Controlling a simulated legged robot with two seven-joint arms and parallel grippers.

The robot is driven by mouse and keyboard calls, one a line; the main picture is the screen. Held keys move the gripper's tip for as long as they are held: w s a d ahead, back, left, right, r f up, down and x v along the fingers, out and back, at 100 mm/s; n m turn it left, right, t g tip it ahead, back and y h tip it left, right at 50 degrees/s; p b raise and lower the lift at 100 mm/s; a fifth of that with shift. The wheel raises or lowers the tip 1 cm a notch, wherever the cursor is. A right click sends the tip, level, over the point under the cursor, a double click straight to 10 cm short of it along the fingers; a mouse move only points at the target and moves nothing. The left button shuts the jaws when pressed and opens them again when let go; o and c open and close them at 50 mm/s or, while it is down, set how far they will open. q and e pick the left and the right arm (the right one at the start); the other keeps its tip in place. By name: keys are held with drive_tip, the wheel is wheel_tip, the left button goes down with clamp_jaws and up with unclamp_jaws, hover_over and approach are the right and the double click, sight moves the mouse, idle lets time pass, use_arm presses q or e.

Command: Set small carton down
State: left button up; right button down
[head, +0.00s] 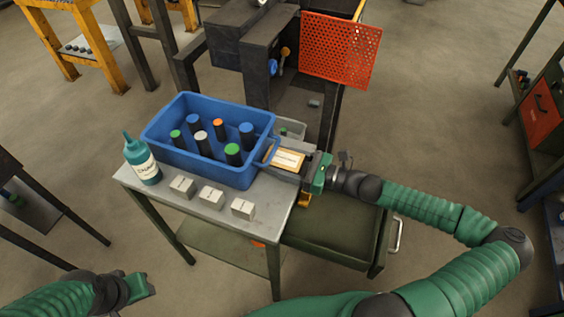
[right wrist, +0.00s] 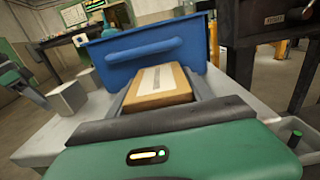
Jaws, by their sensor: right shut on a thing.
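The small carton (head: 287,159) is a flat tan box with a pale label. My right gripper (head: 294,166) is shut on it, beside the right end of the blue bin, over the right part of the grey table (head: 272,212). In the right wrist view the carton (right wrist: 160,84) lies between the two fingers, with the blue bin wall (right wrist: 150,48) close behind it. I cannot tell whether its underside touches the table. My left gripper (head: 142,285) is at the lower left, away from the table; its jaw state is unclear.
The blue bin (head: 208,170) holds several dark cylinders with coloured tops. A teal bottle (head: 142,162) stands at the table's left end. Three pale blocks (head: 211,197) line the front. A small grey tray (head: 292,129) is behind the carton. The front right tabletop is clear.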

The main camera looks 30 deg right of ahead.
drive_tip(key=c, duration=0.7)
unclamp_jaws()
drive_tip(key=shift+f, duration=0.2)
drive_tip(key=shift+o, duration=1.4)
drive_tip(key=shift+d, duration=0.1)
drive_tip(key=shift+s+d, duration=0.3)
drive_tip(key=p+v, duration=0.2)
drive_tip(key=v, duration=0.9)
